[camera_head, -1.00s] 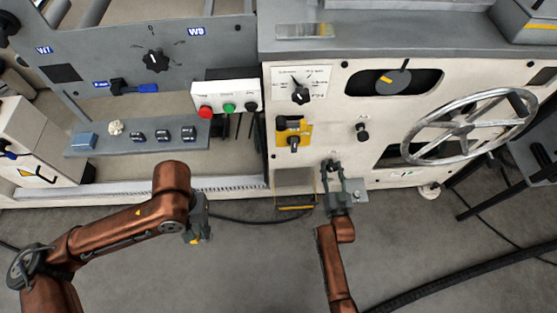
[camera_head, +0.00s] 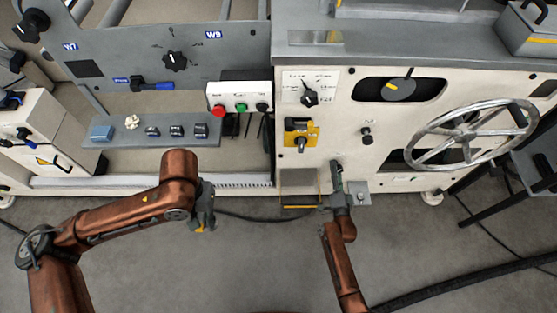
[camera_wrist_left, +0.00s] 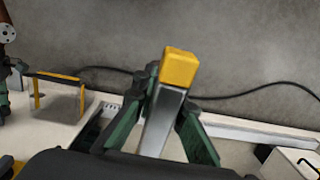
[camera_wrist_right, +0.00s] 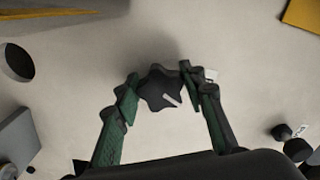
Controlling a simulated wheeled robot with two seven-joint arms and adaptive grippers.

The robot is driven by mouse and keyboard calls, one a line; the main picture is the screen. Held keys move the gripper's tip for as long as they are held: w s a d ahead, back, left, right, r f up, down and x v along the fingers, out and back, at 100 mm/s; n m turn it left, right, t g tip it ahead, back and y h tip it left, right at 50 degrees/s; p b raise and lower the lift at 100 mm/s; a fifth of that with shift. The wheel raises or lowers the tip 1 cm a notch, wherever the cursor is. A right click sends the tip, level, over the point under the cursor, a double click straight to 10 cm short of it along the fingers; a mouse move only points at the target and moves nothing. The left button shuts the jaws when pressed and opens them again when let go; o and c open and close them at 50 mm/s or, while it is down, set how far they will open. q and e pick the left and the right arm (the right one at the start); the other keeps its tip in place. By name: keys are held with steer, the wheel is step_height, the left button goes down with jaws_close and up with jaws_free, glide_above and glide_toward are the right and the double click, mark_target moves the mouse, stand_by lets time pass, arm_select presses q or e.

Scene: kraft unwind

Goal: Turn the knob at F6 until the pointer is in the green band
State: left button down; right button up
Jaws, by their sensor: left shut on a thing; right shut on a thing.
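A dark lobed knob (camera_wrist_right: 158,90) with a pale pointer line sits on the cream panel, between the fingers of my right gripper (camera_wrist_right: 160,84), which is shut on it. In the head view my right gripper (camera_head: 337,168) is at the lower panel and hides this knob. My left gripper (camera_head: 205,222) hangs in front of the machine, away from the panel. In the left wrist view it is shut on a grey bar with a yellow end (camera_wrist_left: 180,68). I cannot read an F6 label, and I cannot make out a green band.
Other controls are a dial knob (camera_head: 310,97), a yellow-plated switch (camera_head: 300,142), a small black knob (camera_head: 366,136) and a large handwheel (camera_head: 470,135). A round black disc with a yellow mark (camera_head: 400,89) shows in a window. A red, green and black button box (camera_head: 239,97) stands left.

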steer(key=shift+m, duration=1.3)
steer(key=o, duration=1.2)
steer(key=shift+s, duration=0.1)
steer(key=s, duration=1.2)
steer(key=shift+d, duration=0.2)
steer(key=shift+w, duration=0.1)
